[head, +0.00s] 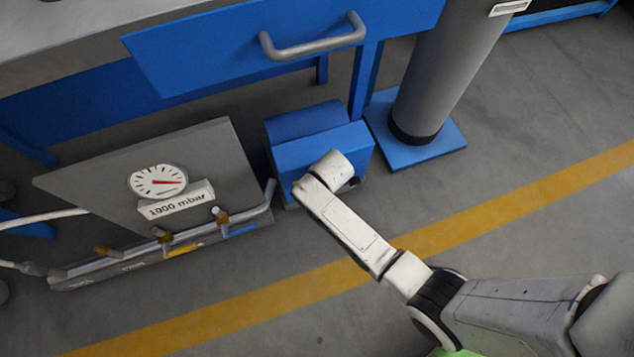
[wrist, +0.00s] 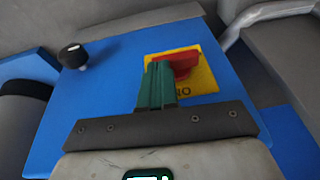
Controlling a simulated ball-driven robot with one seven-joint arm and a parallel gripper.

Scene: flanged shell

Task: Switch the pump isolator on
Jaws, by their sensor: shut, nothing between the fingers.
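The pump isolator is a red handle (wrist: 182,60) on a yellow plate (wrist: 205,80), on the face of a blue box (wrist: 115,75). In the wrist view the handle's visible bar lies roughly across the picture. Lettering that seems to be an upside-down "ON" shows at the plate's lower edge, partly covered. My gripper (wrist: 158,70) is shut, its green fingers together and empty, with tips at the handle's left part. I cannot tell whether they touch it. The head view shows the blue box (head: 290,155) behind my arm's end, which hides the handle.
A black knob (wrist: 73,56) stands out from the box's left part in the wrist view. A grey panel with a gauge (head: 157,181), a "1000 mbar" label (head: 176,200) and pipes (head: 195,231) is left of the box. A blue drawer (head: 230,45) overhangs behind. A grey column (head: 440,75) stands right.

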